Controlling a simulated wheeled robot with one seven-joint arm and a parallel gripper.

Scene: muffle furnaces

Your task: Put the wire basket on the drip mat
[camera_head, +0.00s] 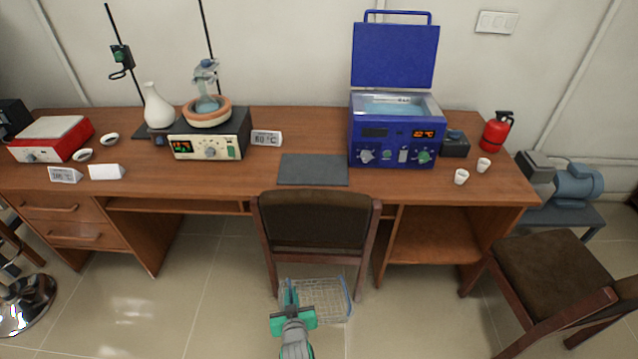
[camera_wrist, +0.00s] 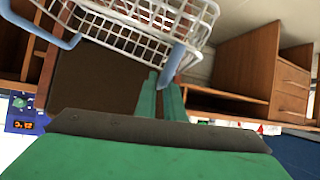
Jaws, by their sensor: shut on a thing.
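The wire basket (camera_head: 322,296) is a pale wire-mesh box with blue handles. My gripper (camera_head: 290,298) is at its left side in the head view, low in front of the chair and away from the desk. In the wrist view the basket (camera_wrist: 140,22) fills the top, and my green gripper fingers (camera_wrist: 162,98) are shut on its blue handle. The drip mat (camera_head: 313,169) is a flat dark grey rectangle on the desk, with nothing on it. I cannot see the mat in the wrist view.
A chair (camera_head: 314,222) stands between the basket and the desk. The blue water bath (camera_head: 393,130), lid up, stands right of the mat. Another chair (camera_head: 550,275) is at the right.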

